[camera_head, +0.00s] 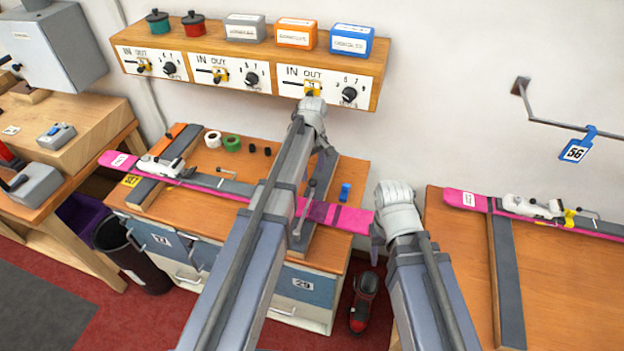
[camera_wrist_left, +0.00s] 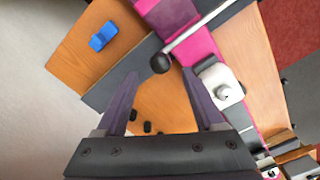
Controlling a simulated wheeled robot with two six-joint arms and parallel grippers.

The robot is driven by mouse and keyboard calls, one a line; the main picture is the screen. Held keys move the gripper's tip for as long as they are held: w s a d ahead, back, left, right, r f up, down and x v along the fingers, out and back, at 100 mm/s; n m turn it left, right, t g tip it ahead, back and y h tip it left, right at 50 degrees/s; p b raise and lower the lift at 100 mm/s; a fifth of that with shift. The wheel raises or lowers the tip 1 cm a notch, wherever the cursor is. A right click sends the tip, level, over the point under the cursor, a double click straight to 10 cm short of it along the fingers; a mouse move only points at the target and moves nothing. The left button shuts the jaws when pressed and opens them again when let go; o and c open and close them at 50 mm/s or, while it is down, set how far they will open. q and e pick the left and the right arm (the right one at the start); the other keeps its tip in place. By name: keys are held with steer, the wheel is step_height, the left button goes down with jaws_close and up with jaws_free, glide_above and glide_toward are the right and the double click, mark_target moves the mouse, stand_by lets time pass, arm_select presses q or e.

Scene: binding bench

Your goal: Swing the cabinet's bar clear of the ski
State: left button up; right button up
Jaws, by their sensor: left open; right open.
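The pink ski (camera_head: 228,187) with a white binding lies across the wooden-topped cabinet (camera_head: 262,172). The cabinet's bar (camera_head: 304,208) is a thin grey rod with a black ball knob; in the left wrist view the rod (camera_wrist_left: 196,31) crosses over the pink ski (camera_wrist_left: 195,45). In that view my open left gripper (camera_wrist_left: 159,73) has the knob (camera_wrist_left: 160,63) just ahead of and between its fingertips; I cannot tell how far below. In the head view my left arm partly hides that gripper and the ski. My right gripper (camera_head: 378,238) is open and empty beside the ski's right end.
A wall shelf (camera_head: 245,80) with dials, boxes and pots hangs behind. Tape rolls (camera_head: 232,143) and a blue piece (camera_head: 345,191) lie on the cabinet top. Another bench (camera_head: 560,290) with a pink ski is at right. A boot (camera_head: 364,300) stands on the floor.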

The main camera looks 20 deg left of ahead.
mark_target(313, 182)
arm_select(q)
steer(key=shift+f, duration=0.2)
step_height(313, 182, down, 8)
steer(key=b, duration=0.8)
steer(key=shift+r, duration=0.25)
steer(key=shift+c, duration=0.4)
steer(key=shift+d, duration=0.1)
jaws_close()
steer(key=shift+s, duration=0.1)
